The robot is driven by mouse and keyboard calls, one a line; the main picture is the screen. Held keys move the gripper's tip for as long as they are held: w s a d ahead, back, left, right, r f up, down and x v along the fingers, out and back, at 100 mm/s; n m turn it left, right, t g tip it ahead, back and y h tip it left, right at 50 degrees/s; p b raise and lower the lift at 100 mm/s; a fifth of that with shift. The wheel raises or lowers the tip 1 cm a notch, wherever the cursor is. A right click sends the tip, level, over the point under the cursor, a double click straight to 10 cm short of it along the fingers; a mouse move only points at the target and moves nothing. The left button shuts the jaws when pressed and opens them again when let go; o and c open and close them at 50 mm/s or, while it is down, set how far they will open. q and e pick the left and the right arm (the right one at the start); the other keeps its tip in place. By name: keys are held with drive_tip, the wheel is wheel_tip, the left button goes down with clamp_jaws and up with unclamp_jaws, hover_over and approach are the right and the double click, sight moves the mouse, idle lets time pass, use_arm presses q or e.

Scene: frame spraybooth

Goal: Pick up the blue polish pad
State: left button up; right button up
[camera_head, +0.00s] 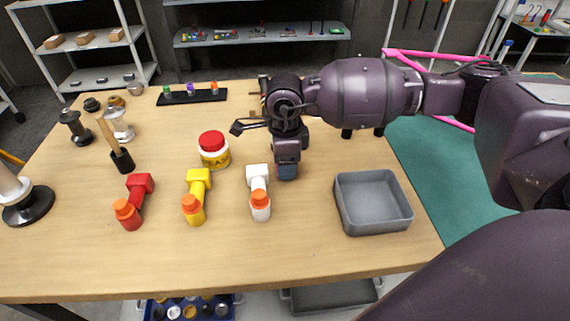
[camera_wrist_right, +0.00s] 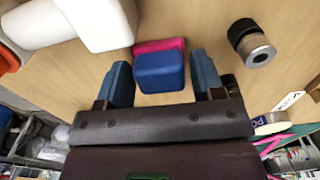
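The blue polish pad (camera_wrist_right: 160,73) is a small rounded blue block in the right wrist view, just beside a pink-red pad (camera_wrist_right: 158,46). My right gripper (camera_head: 287,170) points down at the table near the middle of the head view. In the wrist view its two blue-grey fingers are apart, one on each side of the blue pad, with gaps between. Whether the fingertips are level with the pad is hard to tell. In the head view the pads are hidden by my gripper and arm. My left gripper is not in view.
A white spray piece with orange cap (camera_head: 259,187) stands close left of my right gripper. A red-lidded jar (camera_head: 213,151) is further left. A grey tray (camera_head: 372,205) is to the right. A black-and-metal cylinder (camera_wrist_right: 252,42) stands near the pads. The table's front strip is clear.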

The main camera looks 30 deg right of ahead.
drive_tip(key=c, duration=0.7)
drive_tip(key=shift+r, duration=0.15)
drive_tip(key=shift+c, duration=0.2)
wheel_tip(320, 180, up, 7)
drive_tip(key=shift+r+p, duration=0.2)
drive_tip(key=shift+p, duration=0.4)
wheel_tip(320, 180, up, 12)
drive_tip(key=p, duration=0.1)
drive_tip(key=shift+r, duration=0.2)
